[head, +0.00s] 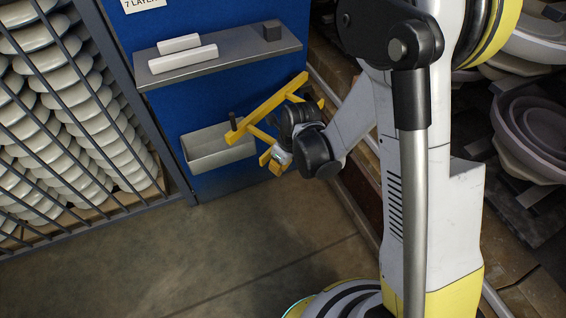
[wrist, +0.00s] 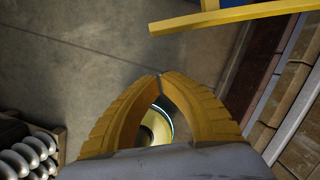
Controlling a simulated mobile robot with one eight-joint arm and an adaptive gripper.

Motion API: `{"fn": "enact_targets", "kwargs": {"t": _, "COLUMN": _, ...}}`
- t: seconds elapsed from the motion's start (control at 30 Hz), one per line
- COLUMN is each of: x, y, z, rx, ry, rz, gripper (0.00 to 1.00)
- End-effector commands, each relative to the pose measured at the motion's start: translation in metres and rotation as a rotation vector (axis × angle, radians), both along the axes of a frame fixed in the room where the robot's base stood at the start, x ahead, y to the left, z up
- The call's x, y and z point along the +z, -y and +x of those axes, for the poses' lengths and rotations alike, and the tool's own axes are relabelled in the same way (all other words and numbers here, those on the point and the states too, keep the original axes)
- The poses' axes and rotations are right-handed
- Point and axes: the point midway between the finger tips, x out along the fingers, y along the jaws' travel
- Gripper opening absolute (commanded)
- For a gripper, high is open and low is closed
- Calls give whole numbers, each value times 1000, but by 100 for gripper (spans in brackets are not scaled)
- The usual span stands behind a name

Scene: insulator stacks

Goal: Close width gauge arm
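The yellow width gauge (head: 270,104) is mounted at the blue panel, with a long slanted bar and shorter yellow pieces branching from it. Black knobs show near its ends. In the wrist view a yellow bar of it (wrist: 235,16) crosses the top right, beyond my fingertips. My gripper (wrist: 160,76) has yellow fingers whose tips meet, with nothing seen held between them. In the head view my gripper (head: 270,161) is just below the gauge, in front of the panel. My wrist hides part of the gauge; contact cannot be told.
A grey shelf (head: 225,63) with two white blocks and a dark block is above the gauge. A grey open tray (head: 205,160) is to its left. Caged white insulator stacks (head: 60,100) stand left, more insulators (head: 535,125) right. The floor (head: 230,250) in front is clear.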

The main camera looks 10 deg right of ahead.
Motion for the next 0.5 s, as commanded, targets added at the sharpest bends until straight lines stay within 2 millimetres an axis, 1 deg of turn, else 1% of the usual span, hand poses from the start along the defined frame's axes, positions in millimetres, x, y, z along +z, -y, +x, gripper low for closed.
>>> {"fn": "enact_targets", "kwargs": {"t": 0.03, "x": -15, "y": -2, "z": 2, "rx": 1, "ry": 0, "rz": 0, "gripper": 0}}
{"fn": "enact_targets", "kwargs": {"t": 0.1, "x": -28, "y": -4, "z": 5, "rx": 1, "ry": 0, "rz": 0, "gripper": 0}}
{"fn": "enact_targets", "kwargs": {"t": 0.13, "x": -30, "y": -6, "z": 7, "rx": 2, "ry": 0, "rz": 0, "gripper": 0}}
{"fn": "enact_targets", "kwargs": {"t": 0.2, "x": -26, "y": -15, "z": 16, "rx": 2, "ry": 0, "rz": 0, "gripper": 0}}
{"fn": "enact_targets", "kwargs": {"t": 0.3, "x": -26, "y": -24, "z": 25, "rx": 2, "ry": 0, "rz": -1, "gripper": 0}}
{"fn": "enact_targets", "kwargs": {"t": 0.5, "x": -24, "y": -31, "z": 33, "rx": 0, "ry": 0, "rz": -1, "gripper": 0}}
